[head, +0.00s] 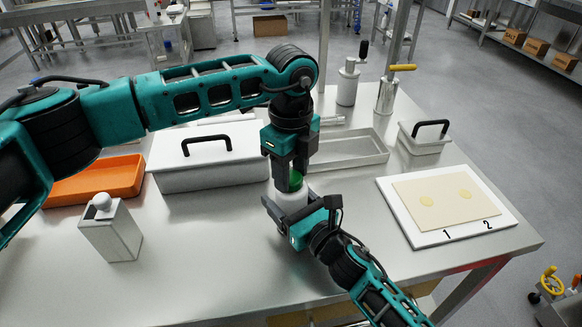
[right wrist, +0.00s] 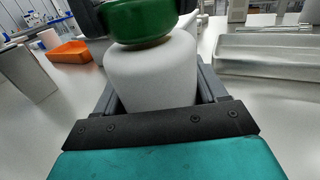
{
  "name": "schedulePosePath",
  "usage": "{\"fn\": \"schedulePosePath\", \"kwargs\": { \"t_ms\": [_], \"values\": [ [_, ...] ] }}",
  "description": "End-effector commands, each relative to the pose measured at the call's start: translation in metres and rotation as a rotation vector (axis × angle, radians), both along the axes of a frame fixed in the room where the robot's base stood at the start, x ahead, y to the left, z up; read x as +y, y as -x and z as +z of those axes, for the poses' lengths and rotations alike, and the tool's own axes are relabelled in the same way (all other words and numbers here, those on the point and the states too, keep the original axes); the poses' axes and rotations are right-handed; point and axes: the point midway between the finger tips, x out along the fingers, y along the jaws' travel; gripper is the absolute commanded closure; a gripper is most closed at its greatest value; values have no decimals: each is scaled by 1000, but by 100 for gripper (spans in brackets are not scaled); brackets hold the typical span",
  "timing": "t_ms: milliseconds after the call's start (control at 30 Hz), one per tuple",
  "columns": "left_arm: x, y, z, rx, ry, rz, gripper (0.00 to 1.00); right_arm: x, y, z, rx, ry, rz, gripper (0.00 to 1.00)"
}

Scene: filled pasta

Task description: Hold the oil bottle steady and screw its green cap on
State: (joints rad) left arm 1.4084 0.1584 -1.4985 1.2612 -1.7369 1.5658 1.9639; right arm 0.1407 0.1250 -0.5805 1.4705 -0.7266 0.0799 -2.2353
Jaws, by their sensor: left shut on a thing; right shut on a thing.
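The white oil bottle (head: 288,198) stands at the middle of the steel table. My right gripper (head: 299,208) is shut around its body from the front right; the bottle body also fills the middle of the right wrist view (right wrist: 152,72). The green cap (head: 295,181) is at the top of the bottle, and in the right wrist view the cap (right wrist: 140,24) looks slightly tilted there. My left gripper (head: 291,178) points down from above and is shut on the cap. Whether the threads are engaged is hidden.
A white lidded box (head: 208,172) and an orange tray (head: 98,182) stand to the left, with a small grey container (head: 110,235) in front. A shallow metal tray (head: 345,150) lies behind. A white board (head: 425,238) with a pasta sheet lies right. The front table is clear.

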Motion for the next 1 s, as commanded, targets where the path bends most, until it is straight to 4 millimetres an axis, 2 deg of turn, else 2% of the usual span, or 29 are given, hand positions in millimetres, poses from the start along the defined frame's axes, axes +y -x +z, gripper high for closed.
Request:
{"fn": "schedulePosePath", "kwargs": {
  "t_ms": [167,1000],
  "values": [
    [-1,0,1,-1,-1,-211,84,0,0,-1,2,1,-1,100],
    [-3,1,0,-1,1,-1843,84,0,0,-1,2,1,-1,100]
  ]
}}
